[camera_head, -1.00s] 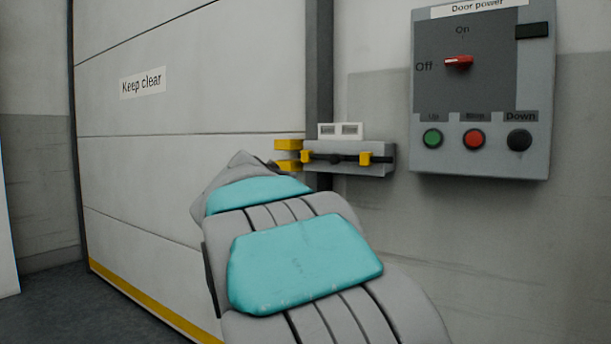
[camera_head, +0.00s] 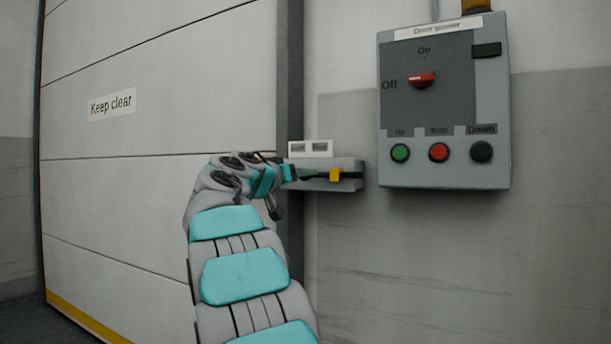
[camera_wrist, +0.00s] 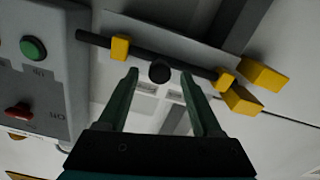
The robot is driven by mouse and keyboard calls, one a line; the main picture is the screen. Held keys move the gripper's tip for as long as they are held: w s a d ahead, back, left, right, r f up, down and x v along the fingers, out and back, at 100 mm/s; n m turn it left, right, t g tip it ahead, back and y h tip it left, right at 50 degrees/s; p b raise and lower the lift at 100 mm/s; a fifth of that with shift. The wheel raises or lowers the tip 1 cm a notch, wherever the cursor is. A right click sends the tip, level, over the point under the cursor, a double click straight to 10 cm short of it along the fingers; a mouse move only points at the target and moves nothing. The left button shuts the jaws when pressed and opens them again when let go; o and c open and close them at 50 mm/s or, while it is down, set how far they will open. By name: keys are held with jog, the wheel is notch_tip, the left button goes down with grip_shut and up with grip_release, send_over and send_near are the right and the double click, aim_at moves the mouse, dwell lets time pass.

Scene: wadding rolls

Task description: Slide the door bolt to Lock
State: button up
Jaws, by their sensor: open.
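The door bolt is a black rod (camera_wrist: 190,70) with a round black knob (camera_wrist: 160,72), running through two yellow guides on a grey mounting plate (camera_wrist: 185,38). In the head view the right guide (camera_head: 336,174) shows, while my gripper (camera_head: 312,174) hides the knob and left guide. In the wrist view my gripper (camera_wrist: 160,77) is open, its green fingertips on either side of the knob with gaps visible. The rod reaches the guide nearest the door. Two yellow keeper blocks (camera_wrist: 264,76) sit beyond that end, apart from the rod. A two-part white label (camera_head: 310,149) is above the plate; its words are unreadable.
A grey door power box (camera_head: 445,175) with a red switch (camera_head: 421,80) and Up, red and Down buttons hangs right of the bolt. The panelled door (camera_head: 150,200), marked "Keep clear" (camera_head: 112,103), is at left. The wall below the box is clear.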

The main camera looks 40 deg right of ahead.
jog(key=shift+x, duration=1.75)
grip_shut()
